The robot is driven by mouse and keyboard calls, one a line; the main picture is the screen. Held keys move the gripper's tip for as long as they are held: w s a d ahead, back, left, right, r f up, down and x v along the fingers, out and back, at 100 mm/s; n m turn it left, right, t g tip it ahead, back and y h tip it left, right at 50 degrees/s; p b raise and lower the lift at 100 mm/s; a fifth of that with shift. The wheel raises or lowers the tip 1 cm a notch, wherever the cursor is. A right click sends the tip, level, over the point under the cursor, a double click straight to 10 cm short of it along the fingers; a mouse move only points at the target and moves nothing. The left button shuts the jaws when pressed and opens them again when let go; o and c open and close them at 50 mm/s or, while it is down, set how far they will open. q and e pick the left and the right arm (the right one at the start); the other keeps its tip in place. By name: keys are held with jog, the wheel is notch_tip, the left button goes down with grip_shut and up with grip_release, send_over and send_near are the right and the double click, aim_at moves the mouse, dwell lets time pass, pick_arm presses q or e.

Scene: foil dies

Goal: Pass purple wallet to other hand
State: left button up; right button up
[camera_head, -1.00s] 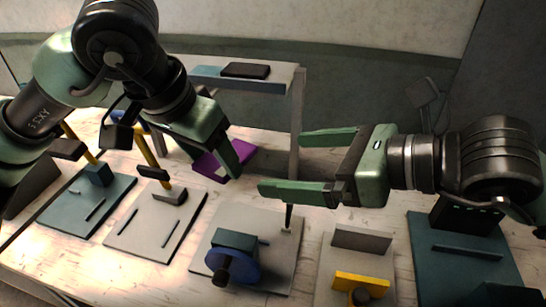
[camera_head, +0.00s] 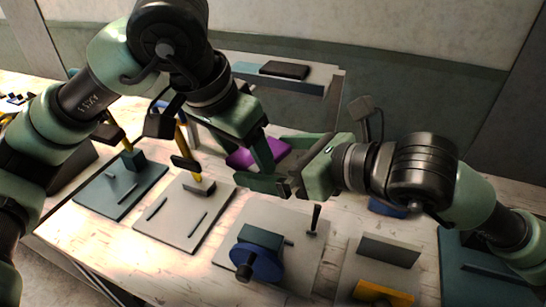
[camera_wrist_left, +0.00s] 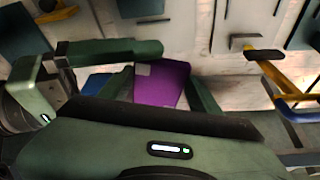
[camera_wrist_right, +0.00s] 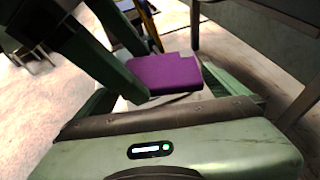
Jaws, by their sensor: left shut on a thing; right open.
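The purple wallet (camera_head: 258,153) is a flat purple piece above the table in the head view. My left gripper (camera_head: 268,152) is shut on it, with a finger in front of part of it. In the left wrist view the wallet (camera_wrist_left: 160,84) lies between the left fingers. My right gripper (camera_head: 278,165) is open, and its fingers reach left toward the wallet. In the right wrist view the wallet (camera_wrist_right: 167,74) shows ahead of the right palm, between the right fingers; I cannot tell whether they touch it.
A raised shelf (camera_head: 318,88) at the back holds a dark flat case (camera_head: 284,69). Below, the table carries a teal board (camera_head: 120,190), a grey board with a yellow-handled lever (camera_head: 182,222), and a board with a blue wheel (camera_head: 256,262). A yellow block (camera_head: 384,294) is at the front right.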

jog(key=c, duration=1.1)
pick_arm(q)
jog(key=o, duration=1.5)
